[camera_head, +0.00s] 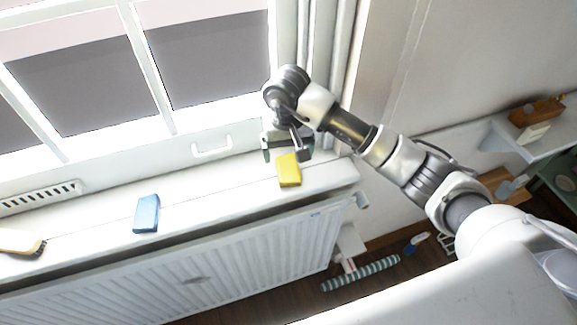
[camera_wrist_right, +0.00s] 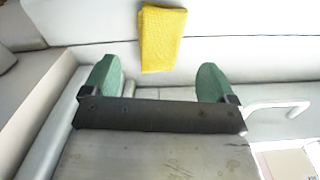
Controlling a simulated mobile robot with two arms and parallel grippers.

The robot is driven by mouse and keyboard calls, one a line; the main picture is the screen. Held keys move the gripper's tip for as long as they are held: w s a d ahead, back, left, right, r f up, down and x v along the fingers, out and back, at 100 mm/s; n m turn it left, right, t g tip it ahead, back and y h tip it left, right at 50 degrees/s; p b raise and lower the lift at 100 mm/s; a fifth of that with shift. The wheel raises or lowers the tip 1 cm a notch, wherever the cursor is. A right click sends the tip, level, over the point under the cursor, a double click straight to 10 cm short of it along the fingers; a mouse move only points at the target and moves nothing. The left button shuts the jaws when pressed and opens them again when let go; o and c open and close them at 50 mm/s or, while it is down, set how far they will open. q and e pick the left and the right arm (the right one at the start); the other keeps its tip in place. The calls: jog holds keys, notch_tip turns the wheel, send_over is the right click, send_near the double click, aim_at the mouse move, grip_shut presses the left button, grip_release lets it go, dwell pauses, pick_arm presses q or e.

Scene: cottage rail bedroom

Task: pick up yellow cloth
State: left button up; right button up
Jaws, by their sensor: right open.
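The yellow cloth (camera_head: 289,171) lies folded on the white window sill (camera_head: 215,190), near its right end. In the right wrist view the cloth (camera_wrist_right: 161,38) shows beyond the fingertips, between the two green finger pads but nearer the left one. My right gripper (camera_head: 285,152) is open and empty, just behind the cloth on the window side. Its two green pads (camera_wrist_right: 156,82) are wide apart in the right wrist view. I cannot tell how high the fingers are above the sill. My left gripper is not in view.
A blue sponge-like block (camera_head: 147,213) lies left of the cloth on the sill, and a brush (camera_head: 20,243) lies at the far left. A window handle (camera_head: 212,147) is behind the sill. A radiator (camera_head: 190,280) is below. A shelf (camera_head: 545,140) stands at the right.

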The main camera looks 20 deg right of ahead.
aim_at(288, 165)
jog(key=f, duration=0.1)
jog(key=f+p, duration=0.1)
jog(key=f, duration=0.2)
jog(key=shift+s+p, duration=0.25)
jog(key=shift+p, duration=0.1)
jog(key=shift+f, duration=0.6)
jog(key=c, duration=1)
jog(key=shift+r, duration=0.1)
jog(key=r+b, duration=0.1)
jog(key=r, duration=0.3)
jog(key=shift+d+b, duration=0.2)
jog(key=shift+b, duration=0.1)
jog(key=s+d+r+b, duration=0.2)
jog(key=s+d+r, duration=0.3)
jog(key=s, duration=0.5)
jog(key=shift+d+r, duration=0.35)
jog(key=shift+r, duration=0.6)
